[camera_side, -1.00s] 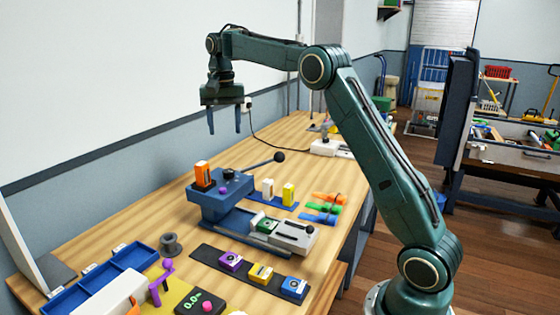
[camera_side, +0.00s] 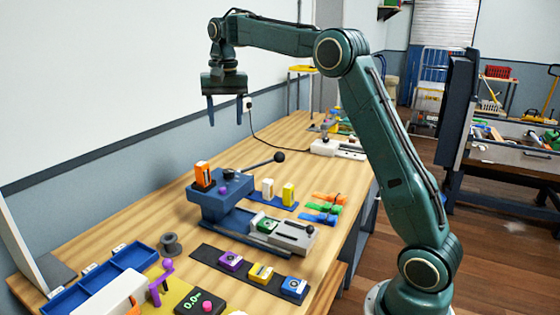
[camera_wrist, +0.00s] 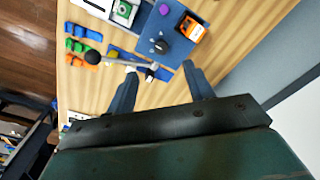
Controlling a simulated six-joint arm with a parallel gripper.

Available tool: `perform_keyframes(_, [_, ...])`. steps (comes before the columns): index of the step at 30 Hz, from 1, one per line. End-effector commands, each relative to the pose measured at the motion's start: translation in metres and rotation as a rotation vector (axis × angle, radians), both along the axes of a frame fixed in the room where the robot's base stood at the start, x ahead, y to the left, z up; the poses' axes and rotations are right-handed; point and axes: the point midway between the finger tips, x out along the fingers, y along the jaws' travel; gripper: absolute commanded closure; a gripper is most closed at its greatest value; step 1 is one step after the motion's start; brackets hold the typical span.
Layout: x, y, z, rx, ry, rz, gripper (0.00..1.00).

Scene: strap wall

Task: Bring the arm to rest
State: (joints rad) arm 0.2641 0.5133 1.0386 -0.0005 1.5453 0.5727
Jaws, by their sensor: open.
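My gripper (camera_side: 225,110) is open and empty, hanging with its fingers down high above the wooden workbench (camera_side: 95,228). It is above and behind the blue press-like fixture (camera_side: 219,193) in the side view. In the wrist view my gripper (camera_wrist: 160,90) shows both fingers spread wide, with nothing between them but the bench and small parts far below. The fixture, with an orange block (camera_wrist: 191,29) on it and a black-knobbed lever (camera_wrist: 93,57), shows beyond the fingertips.
Purple, yellow and blue blocks (camera_side: 261,272) sit on a dark strip. A blue tray (camera_side: 75,296) lies at the front left. Coloured clips (camera_side: 323,208) lie right of the fixture. The wall (camera_side: 100,80) stands behind the bench. Air around my gripper is clear.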

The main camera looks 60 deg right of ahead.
Motion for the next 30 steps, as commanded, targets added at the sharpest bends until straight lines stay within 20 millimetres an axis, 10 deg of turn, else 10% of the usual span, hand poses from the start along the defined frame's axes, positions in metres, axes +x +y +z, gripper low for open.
perform_keyframes(15, [-0.091,0.06,0.04,-0.049,-0.129,0.252,0.48])
perform_keyframes(30, [-0.196,0.105,0.031,-0.109,-0.253,0.496,0.48])
